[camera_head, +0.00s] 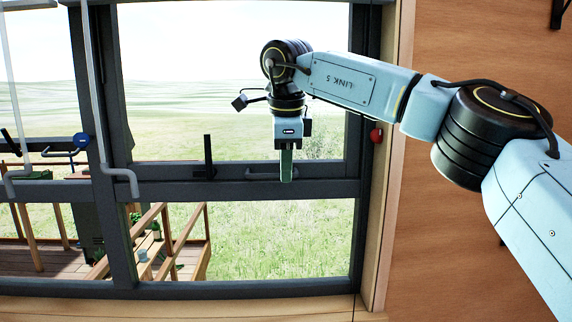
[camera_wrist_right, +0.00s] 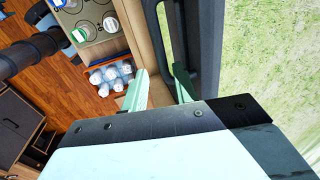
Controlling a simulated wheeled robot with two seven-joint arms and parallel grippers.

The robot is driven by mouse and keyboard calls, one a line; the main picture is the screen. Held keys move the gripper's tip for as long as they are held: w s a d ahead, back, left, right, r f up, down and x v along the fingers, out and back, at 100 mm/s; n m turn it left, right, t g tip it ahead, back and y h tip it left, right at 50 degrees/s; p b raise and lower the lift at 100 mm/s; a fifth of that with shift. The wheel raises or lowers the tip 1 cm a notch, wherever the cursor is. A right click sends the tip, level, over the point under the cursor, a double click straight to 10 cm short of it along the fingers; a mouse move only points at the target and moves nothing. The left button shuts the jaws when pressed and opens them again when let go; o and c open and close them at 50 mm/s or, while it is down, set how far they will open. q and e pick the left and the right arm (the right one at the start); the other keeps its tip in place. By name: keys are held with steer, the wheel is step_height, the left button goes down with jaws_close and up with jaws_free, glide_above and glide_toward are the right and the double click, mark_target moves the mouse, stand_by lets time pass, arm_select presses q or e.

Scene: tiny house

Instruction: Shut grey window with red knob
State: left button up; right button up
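The grey window (camera_head: 230,189) fills the middle of the head view. Its red knob (camera_head: 376,135) sits on the right side of the frame. A grey bar handle (camera_head: 262,175) is on its middle rail. My right gripper (camera_head: 286,165) hangs pointing down at this rail, by the handle's right part. In the wrist view its two green fingers (camera_wrist_right: 160,90) are apart, beside the dark grey frame. I cannot tell whether the handle lies between them or touches them. My left gripper is not in view.
A blue knob (camera_head: 81,140) marks another window at left. Light grey hooked rods (camera_head: 97,100) hang in front. A wooden wall (camera_head: 480,50) is at right. The wrist view shows a counter with jars (camera_wrist_right: 85,32) and several bottles (camera_wrist_right: 110,76) below.

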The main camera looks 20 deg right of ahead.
steer(key=shift+s, duration=0.1)
steer(key=shift+w+d, duration=0.1)
steer(key=shift+w, duration=0.1)
steer(key=p+v, duration=0.1)
steer(key=v, duration=1.2)
steer(key=shift+s+r, duration=0.15)
steer(key=shift+s, duration=0.05)
